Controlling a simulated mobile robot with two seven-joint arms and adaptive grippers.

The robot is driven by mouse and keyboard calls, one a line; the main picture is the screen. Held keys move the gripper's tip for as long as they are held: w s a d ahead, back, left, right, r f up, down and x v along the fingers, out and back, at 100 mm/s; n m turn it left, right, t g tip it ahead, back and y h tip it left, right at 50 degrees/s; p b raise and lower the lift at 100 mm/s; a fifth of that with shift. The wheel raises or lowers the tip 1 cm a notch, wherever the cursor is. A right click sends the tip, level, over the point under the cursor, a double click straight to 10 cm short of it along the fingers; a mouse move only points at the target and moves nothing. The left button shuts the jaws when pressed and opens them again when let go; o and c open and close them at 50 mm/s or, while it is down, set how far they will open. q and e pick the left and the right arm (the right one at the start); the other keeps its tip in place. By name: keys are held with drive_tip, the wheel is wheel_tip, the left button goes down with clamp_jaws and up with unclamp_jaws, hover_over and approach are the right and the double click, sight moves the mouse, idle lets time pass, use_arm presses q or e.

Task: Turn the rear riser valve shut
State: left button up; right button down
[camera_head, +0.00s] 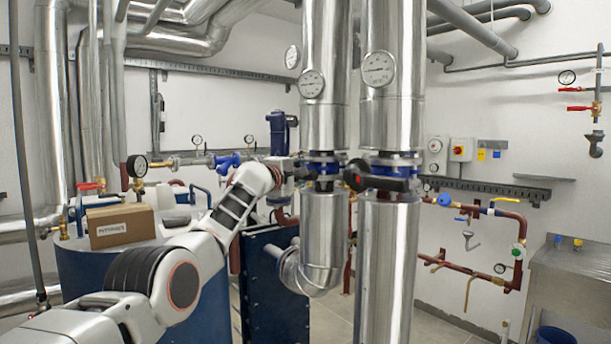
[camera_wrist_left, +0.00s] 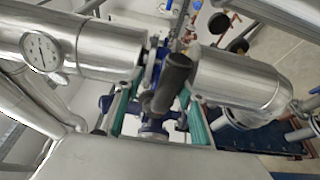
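Two silver risers stand in the middle of the head view. The left, seemingly rear, riser (camera_head: 324,225) has a blue valve (camera_head: 322,166) between its flanges. In the left wrist view, this valve's dark lever (camera_wrist_left: 172,82) points toward the camera. My left gripper (camera_head: 290,171) is at the left side of that valve. In the wrist view, the green finger pads of my left gripper (camera_wrist_left: 160,112) stand apart, one on each side of the lever, with visible gaps. The lever is mostly hidden in the head view. My right gripper is not in view.
The right riser (camera_head: 388,250) has its own blue valve with a black, red-marked handle (camera_head: 390,183) close by. Round gauges (camera_head: 379,69) sit on the risers. A cardboard box (camera_head: 121,224) rests on a blue tank at left. Red pipework (camera_head: 480,262) lines the right wall.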

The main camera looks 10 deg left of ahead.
use_arm(q)
drive_tip(key=shift+f, duration=0.4)
drive_tip(key=shift+s+a, duration=0.1)
drive_tip(key=shift+a, duration=0.3)
drive_tip(key=v, duration=1.1)
drive_tip(key=shift+s+d, duration=0.2)
drive_tip(key=shift+s, duration=0.2)
drive_tip(key=shift+r, duration=0.1)
